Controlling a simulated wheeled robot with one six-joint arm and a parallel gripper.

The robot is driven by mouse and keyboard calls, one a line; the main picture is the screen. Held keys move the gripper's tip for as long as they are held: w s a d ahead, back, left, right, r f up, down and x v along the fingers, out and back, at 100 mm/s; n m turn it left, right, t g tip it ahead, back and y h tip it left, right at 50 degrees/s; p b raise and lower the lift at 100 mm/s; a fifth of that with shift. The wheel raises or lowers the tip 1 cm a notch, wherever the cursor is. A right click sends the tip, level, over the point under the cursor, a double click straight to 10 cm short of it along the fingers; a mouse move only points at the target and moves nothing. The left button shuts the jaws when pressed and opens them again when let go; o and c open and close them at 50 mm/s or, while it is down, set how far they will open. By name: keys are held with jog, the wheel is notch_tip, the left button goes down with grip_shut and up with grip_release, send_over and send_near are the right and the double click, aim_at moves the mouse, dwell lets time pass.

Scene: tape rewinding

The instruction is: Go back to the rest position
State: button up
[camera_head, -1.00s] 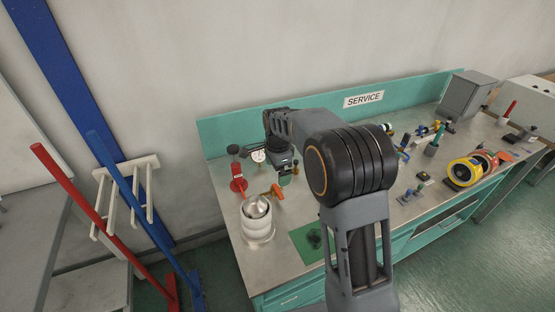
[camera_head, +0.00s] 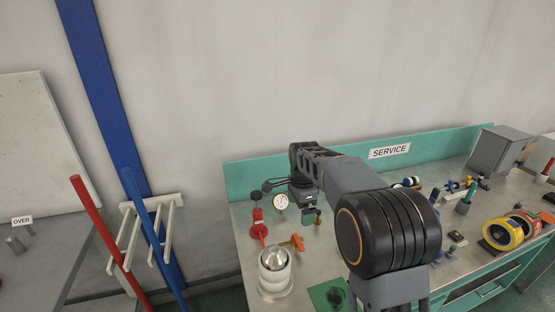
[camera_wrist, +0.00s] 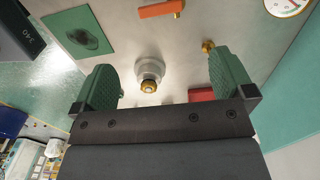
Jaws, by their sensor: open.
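My gripper (camera_head: 309,207) is over the left part of the metal service bench (camera_head: 345,229), right of the pressure gauge. In the wrist view, its two green fingers stand wide apart, with nothing held in the gap (camera_wrist: 164,80). A small fitting with a brass tip (camera_wrist: 148,80) shows between the fingers, apart from them. The yellow tape roll (camera_head: 497,233) and the red-orange roll (camera_head: 529,223) are at the right side of the bench, away from my gripper.
A silver-topped white canister (camera_head: 275,275), a red device (camera_head: 258,223), an orange-handled valve (camera_head: 296,242) and the gauge (camera_head: 281,202) are near my gripper. A green mat (camera_head: 322,293) lies at the front. A grey box (camera_head: 499,151) stands at the back right.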

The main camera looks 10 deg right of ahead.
jog(key=s+d+n+t, duration=0.1)
jog(key=s+n+t, duration=0.1)
jog(key=s+n, duration=0.6)
jog(key=s+d+r+n+t, duration=0.1)
jog(key=s+d+n, duration=0.1)
jog(key=s+n, duration=0.6)
jog(key=shift+s+t, duration=0.4)
jog(key=shift+s, duration=3.2)
jog(key=shift+d, duration=0.1)
